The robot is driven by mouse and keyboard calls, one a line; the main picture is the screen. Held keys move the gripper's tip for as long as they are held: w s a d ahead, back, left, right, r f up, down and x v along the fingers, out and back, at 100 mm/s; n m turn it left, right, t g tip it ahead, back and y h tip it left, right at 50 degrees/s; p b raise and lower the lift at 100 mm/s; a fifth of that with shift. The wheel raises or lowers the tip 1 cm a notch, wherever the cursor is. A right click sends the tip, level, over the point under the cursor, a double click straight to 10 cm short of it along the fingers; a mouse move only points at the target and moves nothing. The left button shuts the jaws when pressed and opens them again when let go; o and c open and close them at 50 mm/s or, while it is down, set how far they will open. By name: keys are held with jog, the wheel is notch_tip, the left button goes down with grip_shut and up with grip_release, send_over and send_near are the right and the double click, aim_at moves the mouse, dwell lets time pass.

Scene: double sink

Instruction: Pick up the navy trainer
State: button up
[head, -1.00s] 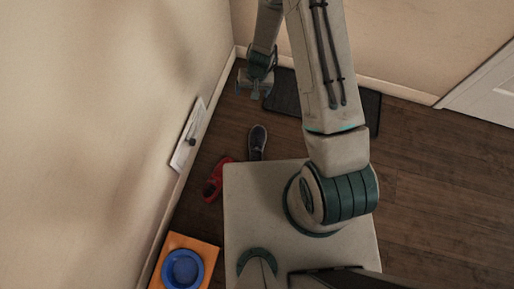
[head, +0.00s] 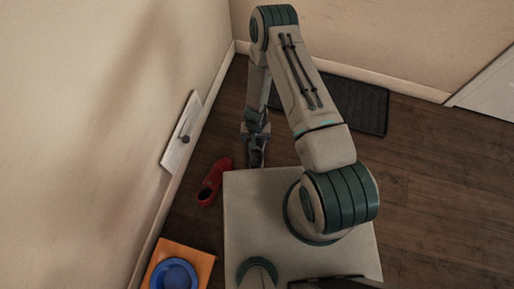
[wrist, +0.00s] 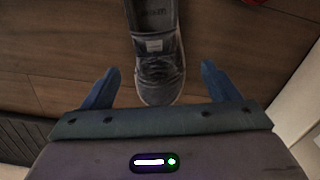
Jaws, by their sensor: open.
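The navy trainer (wrist: 158,72) lies on the floor, its toe toward my gripper and its opening toward the top of the wrist view. In the head view the trainer (head: 257,158) is partly hidden by my gripper (head: 256,138). In the wrist view my gripper (wrist: 160,85) is open, with one blue finger on each side of the trainer's toe. Gaps show between the fingers and the shoe. I cannot tell how far above the floor the fingertips are.
A red shoe (head: 214,182) lies to the left of the trainer. An orange mat (head: 204,262) with a blue bowl (head: 174,274) is at the lower left. A dark mat (head: 358,106) lies by the back wall. A white wall panel (head: 181,135) is at the left. Open wooden floor is on the right.

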jog(key=shift+d+f+b, duration=0.1)
jog(key=shift+f+b, duration=1.55)
jog(key=shift+f, duration=1.55)
jog(key=shift+r, duration=0.1)
jog(key=c, duration=1.2)
